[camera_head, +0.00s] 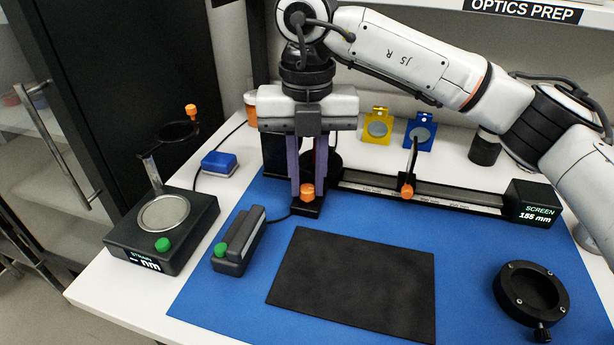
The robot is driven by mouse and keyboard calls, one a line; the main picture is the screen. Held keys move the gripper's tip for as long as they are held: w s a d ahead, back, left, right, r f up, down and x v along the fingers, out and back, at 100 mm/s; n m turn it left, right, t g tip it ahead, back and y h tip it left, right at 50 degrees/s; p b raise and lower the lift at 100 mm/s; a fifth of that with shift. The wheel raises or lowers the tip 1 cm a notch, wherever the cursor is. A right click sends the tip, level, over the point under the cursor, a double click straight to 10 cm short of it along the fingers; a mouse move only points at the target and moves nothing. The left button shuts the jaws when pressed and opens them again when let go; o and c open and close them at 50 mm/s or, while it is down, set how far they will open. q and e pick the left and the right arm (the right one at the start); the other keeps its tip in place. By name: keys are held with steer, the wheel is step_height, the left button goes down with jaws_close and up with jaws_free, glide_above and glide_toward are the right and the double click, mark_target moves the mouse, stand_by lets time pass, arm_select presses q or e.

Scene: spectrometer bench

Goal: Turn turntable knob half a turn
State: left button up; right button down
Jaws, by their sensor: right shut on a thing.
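An orange knob (307,191) sits on the front of a black unit (307,211) at the left end of the optical rail. My right gripper (308,184) comes down from above, its two purple fingers on either side of the knob. It is shut on the orange knob. The turntable behind it is mostly hidden by the fingers and gripper body; only a dark round part (334,162) shows beside the right finger. My left gripper is not in view.
The rail (440,196) has an orange-knobbed carrier (406,191) and a screen display (534,203) reading 155 mm. A black mat (355,285), grey handset (238,240), ring mount (530,292) and nm meter (160,230) stand around. Yellow (376,113) and blue (424,119) holders stand behind.

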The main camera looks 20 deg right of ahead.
mark_target(308, 187)
steer(key=shift+w+r+m, duration=0.1)
steer(key=shift+m, duration=0.2)
steer(key=c, duration=1.6)
jaws_free()
step_height(308, 187, up, 10)
steer(key=shift+r+p, duration=0.1)
steer(key=shift+p, duration=0.35)
